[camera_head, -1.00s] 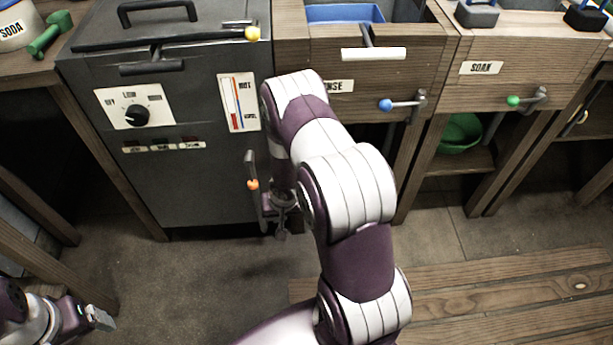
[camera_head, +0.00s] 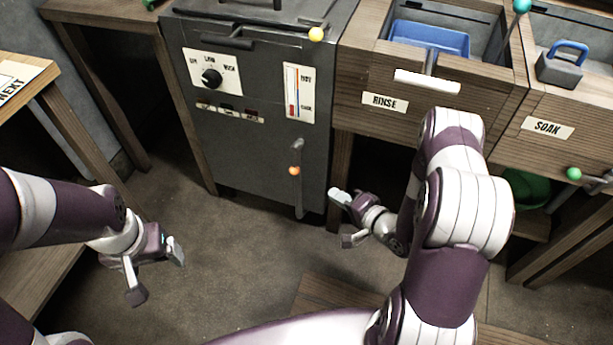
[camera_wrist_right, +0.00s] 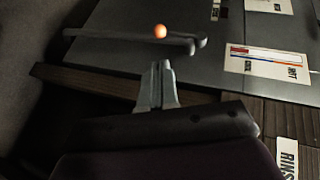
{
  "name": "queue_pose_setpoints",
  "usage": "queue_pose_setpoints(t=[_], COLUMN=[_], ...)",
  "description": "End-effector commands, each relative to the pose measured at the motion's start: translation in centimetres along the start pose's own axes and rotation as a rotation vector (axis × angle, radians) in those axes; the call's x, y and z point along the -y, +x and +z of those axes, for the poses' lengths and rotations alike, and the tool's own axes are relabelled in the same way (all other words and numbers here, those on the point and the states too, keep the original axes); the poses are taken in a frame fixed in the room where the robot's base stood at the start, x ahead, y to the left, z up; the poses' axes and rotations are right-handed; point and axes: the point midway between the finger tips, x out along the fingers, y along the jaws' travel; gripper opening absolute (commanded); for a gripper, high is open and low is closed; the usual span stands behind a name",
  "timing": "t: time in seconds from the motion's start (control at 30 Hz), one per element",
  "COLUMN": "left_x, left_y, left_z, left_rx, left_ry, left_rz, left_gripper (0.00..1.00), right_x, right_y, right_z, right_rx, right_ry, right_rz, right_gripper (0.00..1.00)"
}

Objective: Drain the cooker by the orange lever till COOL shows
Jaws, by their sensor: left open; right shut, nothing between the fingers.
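The cooker (camera_head: 255,160) is a dark grey cabinet. Its orange-balled lever (camera_head: 294,171) hangs about vertical on the lower right front; it also shows in the right wrist view (camera_wrist_right: 160,31). The gauge (camera_head: 299,92) shows a short red column at its bottom end; the small label there looks like COOL. It also shows in the right wrist view (camera_wrist_right: 267,60). My right gripper (camera_head: 338,194) is shut and empty, right of the lever and apart from it; its fingertips show together in the wrist view (camera_wrist_right: 160,70). My left gripper (camera_head: 177,252) is open and empty over the floor, left of the lever.
The cooker has a knob (camera_head: 211,78) and a yellow-balled handle (camera_head: 316,34) above. The RINSE sink (camera_head: 405,70) with a blue tray (camera_head: 430,38) and the SOAK station (camera_head: 548,127) stand to the right. Floor in front of the cooker is open.

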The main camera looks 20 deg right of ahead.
Motion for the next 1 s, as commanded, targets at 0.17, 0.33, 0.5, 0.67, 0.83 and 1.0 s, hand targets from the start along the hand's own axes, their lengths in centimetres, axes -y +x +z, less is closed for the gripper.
queue_pose_setpoints(t=[0.17,0.33,0.5,0.67,0.83,1.0], left_x=[0.0,0.0,0.0,0.0,0.0,0.0], left_y=[1.7,3.2,4.7,5.6,5.8,5.7], left_z=[0.2,0.4,0.6,0.7,0.7,0.7], left_rx=[0.0,0.0,0.0,0.0,0.0,0.0], left_ry=[0.0,0.0,0.0,0.0,0.0,0.0], left_rz=[0.0,0.0,0.0,0.0,0.0,0.0], left_gripper=[0.8,0.8,0.8,0.8,0.8,0.8], right_x=[-0.5,-0.5,-0.5,-0.3,-0.1,0.0], right_y=[3.3,7.1,10.5,12.6,13.4,13.4], right_z=[0.2,0.2,0.2,0.1,0.1,0.0], right_rx=[0.006,0.004,0.003,0.002,0.001,0.0], right_ry=[-0.006,-0.005,-0.005,-0.003,-0.001,-0.001], right_rz=[-0.002,-0.002,-0.002,-0.001,0.0,0.0], right_gripper=[0.0,0.0,0.0,0.0,0.0,0.0])
